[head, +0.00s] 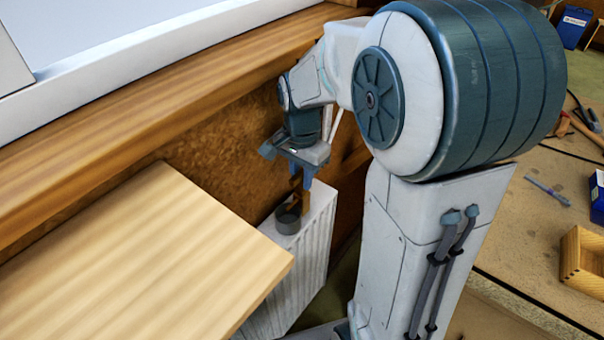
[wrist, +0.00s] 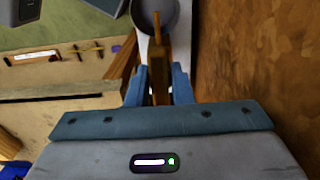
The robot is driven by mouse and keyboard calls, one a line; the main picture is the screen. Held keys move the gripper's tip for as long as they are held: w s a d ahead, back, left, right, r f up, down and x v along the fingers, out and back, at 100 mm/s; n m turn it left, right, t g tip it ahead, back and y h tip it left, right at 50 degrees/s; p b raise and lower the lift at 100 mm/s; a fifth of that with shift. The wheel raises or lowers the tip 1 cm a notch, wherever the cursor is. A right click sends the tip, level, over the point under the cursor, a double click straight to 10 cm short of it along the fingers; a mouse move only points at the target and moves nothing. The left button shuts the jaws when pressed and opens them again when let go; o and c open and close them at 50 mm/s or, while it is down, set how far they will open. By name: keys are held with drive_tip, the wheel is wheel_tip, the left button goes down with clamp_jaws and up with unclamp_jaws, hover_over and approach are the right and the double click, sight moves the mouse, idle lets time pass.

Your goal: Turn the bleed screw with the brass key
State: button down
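My gripper (head: 299,180) points down over the white ribbed radiator (head: 315,245), close to the wooden wall. In the wrist view its two blue fingers (wrist: 159,88) are closed on the sides of the brass key (wrist: 160,70). The key (head: 296,192) also shows below the fingers in the head view, just above or at a round grey cup (head: 287,222) on the radiator's top. In the wrist view the key's far end overlaps the cup (wrist: 142,14). I cannot tell whether they touch. I cannot make out the bleed screw in either view.
A pale wooden board (head: 150,265) fills the lower left, close to the radiator. A wooden ledge (head: 200,95) runs along the wall above. At the right, a workbench (head: 535,225) bears a wooden box (head: 583,262), a blue box (head: 597,197) and tools.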

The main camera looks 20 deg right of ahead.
drive_tip(key=shift+n, duration=1.1)
drive_tip(key=shift+n, duration=1.1)
drive_tip(key=shift+n, duration=1.1)
